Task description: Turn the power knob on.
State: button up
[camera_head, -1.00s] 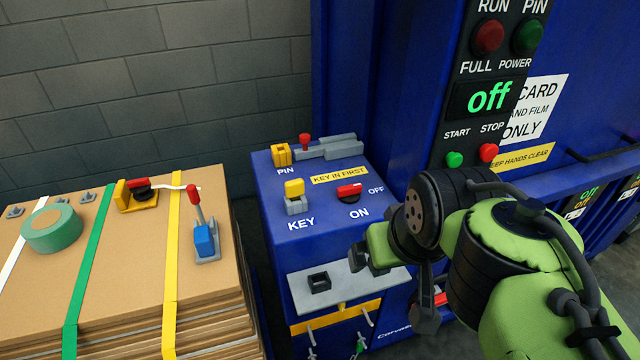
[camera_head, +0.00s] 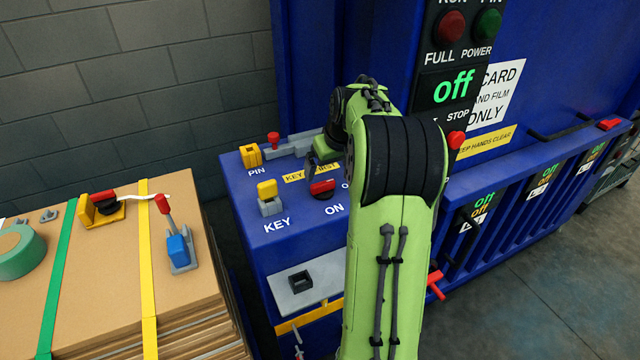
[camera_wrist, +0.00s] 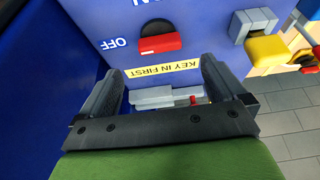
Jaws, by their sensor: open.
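The power knob, a black dial with a red bar (camera_head: 322,188), sits on top of the blue control box, between the ON and OFF labels. In the wrist view the red knob (camera_wrist: 160,42) shows upside down, its bar lying level beside the OFF label. My gripper (camera_wrist: 162,70) is open and empty, its two dark fingers apart, with the knob beyond the fingertips. In the head view my gripper (camera_head: 318,160) hangs just behind the knob, and my arm hides the OFF label. The yellow key (camera_head: 267,188) stands upright in its KEY socket. The panel display (camera_head: 454,88) reads "off" in green.
The yellow PIN block (camera_head: 250,155) and a grey bolt with a red handle (camera_head: 273,140) stand at the back of the box. A grey plate (camera_head: 325,277) is on its front. A strapped cardboard stack (camera_head: 100,270) is at left. The tall blue machine (camera_head: 380,60) rises behind.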

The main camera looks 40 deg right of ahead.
aim_at(323, 183)
jog(key=x, duration=0.8)
jog(key=shift+s+r, duration=0.1)
jog(key=c, duration=1.1)
jog(key=shift+o, duration=0.2)
